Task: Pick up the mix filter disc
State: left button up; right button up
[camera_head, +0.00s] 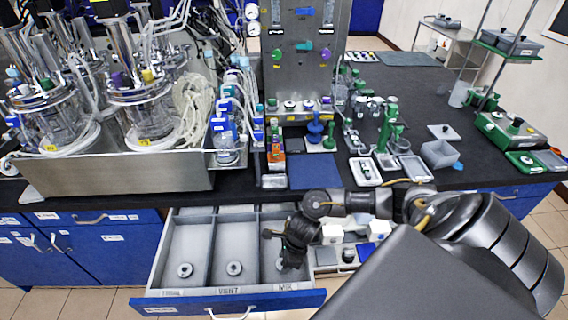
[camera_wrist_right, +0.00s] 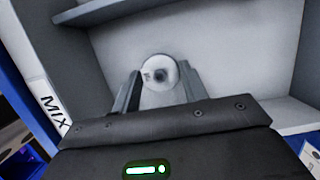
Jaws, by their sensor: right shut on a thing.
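The mix filter disc (camera_wrist_right: 160,72) is a small pale round disc with a dark centre hub, in the right wrist view. My right gripper (camera_wrist_right: 158,90) is shut on it, one finger on each side. In the head view, my right gripper (camera_head: 288,262) reaches down into the right compartment of the open drawer (camera_head: 160,291), the one labelled MIX, and mostly hides the disc there. Whether the disc touches the compartment floor is unclear. My left gripper is not in view.
Similar discs lie in the left compartment (camera_head: 185,270) and the VENT compartment (camera_head: 234,268). Thin dividers (camera_head: 210,245) stand close by. The black bench top (camera_head: 440,190) above holds bioreactors (camera_head: 140,110), a blue mat (camera_head: 314,171) and green stands (camera_head: 388,130).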

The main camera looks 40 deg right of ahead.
notch_tip(320, 180, up, 3)
jog(key=shift+f, duration=0.1)
jog(key=s+a+r, duration=0.2)
jog(key=s+r, duration=0.1)
jog(key=s+a+r+p, duration=0.1)
jog(key=s+r, duration=0.2)
jog(key=s, duration=0.1)
jog(key=s+a+r+p, duration=0.1)
jog(key=s+a+r, duration=0.1)
jog(key=s+r, duration=0.1)
jog(key=shift+s+a+r, duration=0.15)
jog(key=shift+s+a, duration=0.2)
jog(key=shift+s, duration=0.35)
jog(key=shift+s+a+r+p, duration=0.1)
jog(key=shift+s+a+p, duration=0.2)
jog(key=shift+s, duration=0.25)
